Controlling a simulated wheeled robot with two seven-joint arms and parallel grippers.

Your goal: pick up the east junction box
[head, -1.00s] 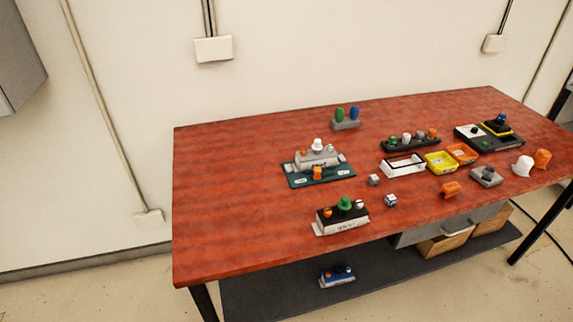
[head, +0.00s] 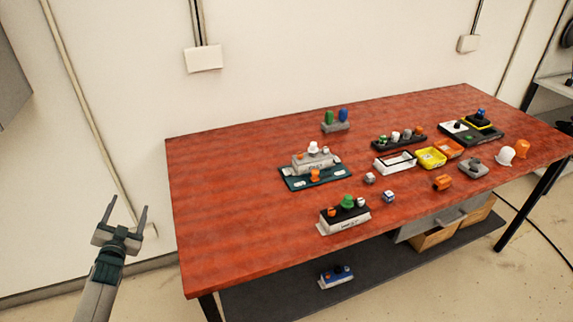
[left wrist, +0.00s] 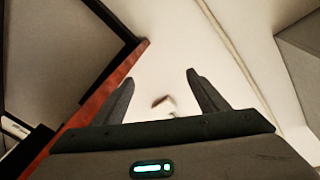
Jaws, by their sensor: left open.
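A grey box (head: 305,163) with white and orange knobs stands on a teal base (head: 290,181) at the table's left middle. A white-and-black box (head: 340,222) with green, orange and white knobs sits near the front edge. Both carry labels too small to read surely, so I cannot tell which is the east junction box. My left gripper (head: 128,207) is open and empty, left of the table and apart from both boxes. In the left wrist view its open fingers (left wrist: 158,80) point toward the wall. My right gripper is not in view.
The red table (head: 230,190) is bare at its left end. A grey block (head: 336,127) with green and blue knobs stands behind. Yellow (head: 430,160) and orange (head: 449,148) trays and several small parts fill the right. A blue-topped box (head: 336,279) lies on the lower shelf (head: 270,301).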

